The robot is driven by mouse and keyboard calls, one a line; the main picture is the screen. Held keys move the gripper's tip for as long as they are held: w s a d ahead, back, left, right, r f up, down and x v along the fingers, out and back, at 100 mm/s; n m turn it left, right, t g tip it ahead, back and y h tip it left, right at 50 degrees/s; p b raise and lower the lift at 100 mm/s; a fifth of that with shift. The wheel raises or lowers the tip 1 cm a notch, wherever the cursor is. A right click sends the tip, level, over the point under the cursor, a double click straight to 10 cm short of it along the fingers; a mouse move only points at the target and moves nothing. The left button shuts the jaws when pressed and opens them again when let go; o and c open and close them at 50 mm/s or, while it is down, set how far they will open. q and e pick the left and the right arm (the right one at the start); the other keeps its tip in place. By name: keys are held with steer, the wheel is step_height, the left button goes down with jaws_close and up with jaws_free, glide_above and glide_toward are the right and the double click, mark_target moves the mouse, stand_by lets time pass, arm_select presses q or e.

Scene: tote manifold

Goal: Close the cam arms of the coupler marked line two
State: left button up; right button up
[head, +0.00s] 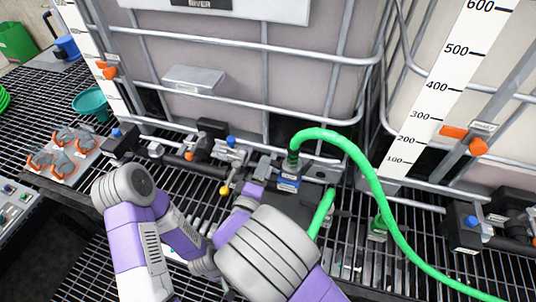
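A green hose (355,155) ends in a grey coupler (293,162) above a blue-and-white label (288,183) at the middle of the manifold. The label's writing is too small to read, and I cannot make out how the cam arms stand. My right gripper (254,189) is just left of and below this coupler, mostly hidden behind its own arm. I cannot see whether its fingers touch anything. My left arm folds in at the lower left, and its gripper is hidden. A second green hose fitting (378,229) stands further right.
A large caged tote (250,75) stands behind, with another at the right bearing a level scale (445,85). Valves with a blue knob (231,141) and a yellow knob (224,190) are left of the coupler. A plate of orange-and-grey parts (68,152) lies on the left grating.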

steer(key=shift+b+x, duration=0.35)
steer(key=shift+x, duration=2.35)
steer(key=shift+f, duration=0.1)
jaws_close()
